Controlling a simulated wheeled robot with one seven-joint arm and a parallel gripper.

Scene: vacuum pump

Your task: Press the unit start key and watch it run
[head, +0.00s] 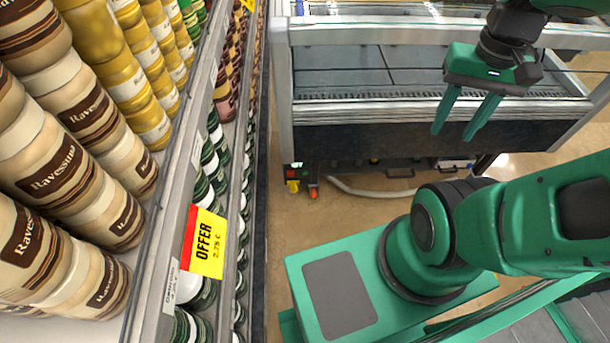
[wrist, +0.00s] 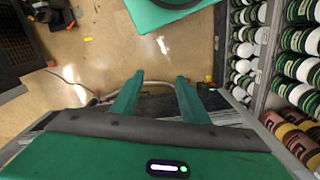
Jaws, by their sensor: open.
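A low unit (head: 385,172) sits on the floor beneath the refrigerated case, mostly hidden by the case's dark lower panel. At its left end are a small lit green display (head: 296,164), a yellow part (head: 293,186) and a red-orange part (head: 313,189). I cannot make out which part is the start key. My gripper (head: 455,132) is open and empty, in front of the case, above and right of the display. Its fingers also show in the wrist view (wrist: 160,78).
A pale hose (head: 365,191) lies on the floor in front of the unit. The refrigerated case (head: 430,30) spans the back. A shelf of jars (head: 75,170) with an offer tag (head: 207,245) lines the left side. Brown floor (head: 335,215) is open between.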

